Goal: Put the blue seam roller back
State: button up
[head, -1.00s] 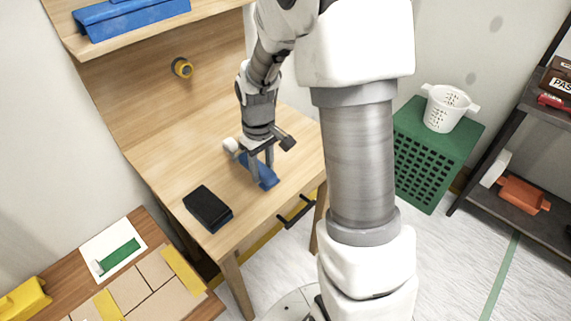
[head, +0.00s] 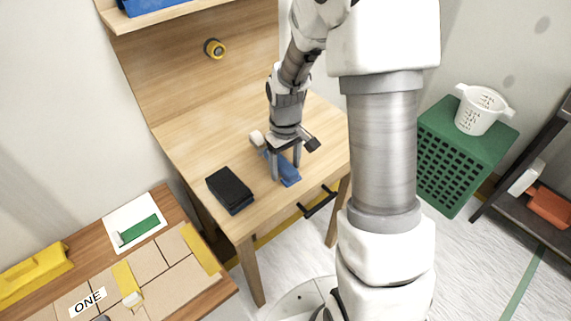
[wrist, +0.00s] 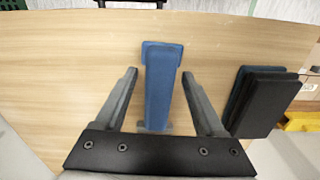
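A long blue piece, which I take to be the blue seam roller (wrist: 162,85), lies on the wooden workbench (head: 195,130) near its front edge. It also shows in the head view (head: 290,175), partly hidden by my fingers. In the wrist view my gripper (wrist: 165,85) is open, with one finger on each side of the blue piece and a visible gap on both sides.
A black block (head: 230,188) lies left of the gripper. A green roller (head: 138,232) lies on a white card on the lower left table. A tape roll (head: 214,48) hangs on the back panel.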

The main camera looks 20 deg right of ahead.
aim_at(284, 165)
jog(key=shift+f, duration=0.2)
notch_tip(284, 165, up, 17)
jog(key=p, duration=0.4)
jog(key=s+a+r+m+t, duration=0.1)
jog(key=s+r+m+t, duration=0.15)
jog(key=s+r, duration=0.5)
jog(key=s+a+r+m+t, duration=0.1)
jog(key=s+r+t, duration=0.3)
jog(key=s, duration=0.7)
notch_tip(284, 165, up, 9)
jog(key=p, duration=0.9)
jog(key=shift+g, duration=0.45)
jog(key=shift+w, duration=0.1)
